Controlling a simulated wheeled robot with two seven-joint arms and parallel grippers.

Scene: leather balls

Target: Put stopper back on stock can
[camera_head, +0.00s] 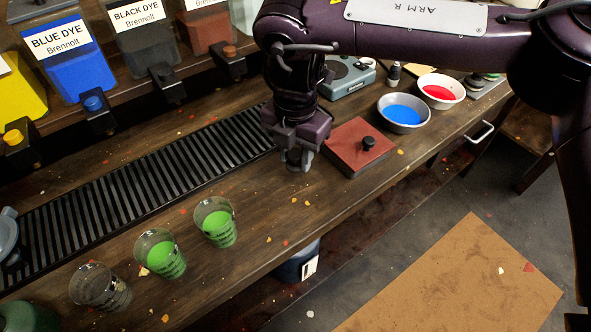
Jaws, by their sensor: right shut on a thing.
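My right gripper (298,160) points down over the bench, left of the red-brown box with a black knob (360,146). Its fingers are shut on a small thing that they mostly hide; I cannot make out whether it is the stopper. No other stopper shows clearly. A dark green rounded vessel (27,318), cut off at the bottom left corner, may be the stock can; its top is not clear. The right gripper is far to the right of it. My left gripper is not in view.
Three clear cups (214,222) stand along the bench front, two with green liquid. A slatted drain (140,172) runs behind them. Dye dispensers (70,60) hang above. Bowls of blue (402,112) and red (441,92) liquid stand right. Bare bench lies between cups and gripper.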

